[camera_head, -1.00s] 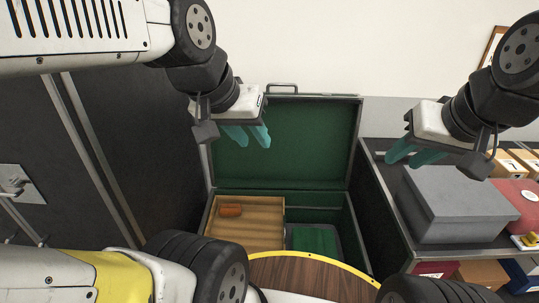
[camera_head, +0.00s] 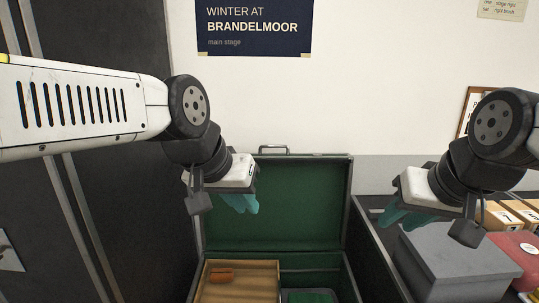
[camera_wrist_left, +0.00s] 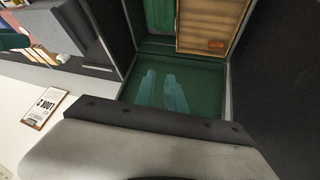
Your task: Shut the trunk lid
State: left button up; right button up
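The trunk stands open, its green-lined lid (camera_head: 300,200) upright against the wall with a handle (camera_head: 273,149) on its top edge. In the left wrist view the lid lining (camera_wrist_left: 205,80) lies beyond my fingers. A wooden tray (camera_head: 262,290) sits in the trunk's left part with an orange item (camera_head: 221,275) on it. My left gripper (camera_head: 241,203) is empty, its teal fingers slightly apart, in front of the lid's upper left part. My right gripper (camera_head: 400,218) is empty, right of the lid, its fingers apart. The trunk's front is cut off in the head view.
A grey box (camera_head: 455,265) and a red box (camera_head: 522,255) stand on a surface right of the trunk. A dark cabinet (camera_head: 110,220) stands close on the left. A poster (camera_head: 254,25) hangs on the white wall behind.

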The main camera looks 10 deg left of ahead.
pick_arm(q)
jog(key=shift+w+d, duration=0.25)
jog(key=shift+w, duration=0.1)
grip_shut()
jog(key=w+d+n+h, duration=0.2)
jog(key=w+n+h, duration=0.5)
jog(key=w, duration=1.6)
jog(key=w+a+f+n+t+y, duration=0.1)
jog(key=w+a+f+n+t, duration=0.25)
jog(key=w+a, duration=0.55)
jog(key=w+a+f+n+t, duration=0.3)
jog(key=w+a+f+t, duration=0.2)
jog(key=w+a, duration=0.45)
jog(key=x, duration=0.9)
jog(key=shift+r, duration=0.15)
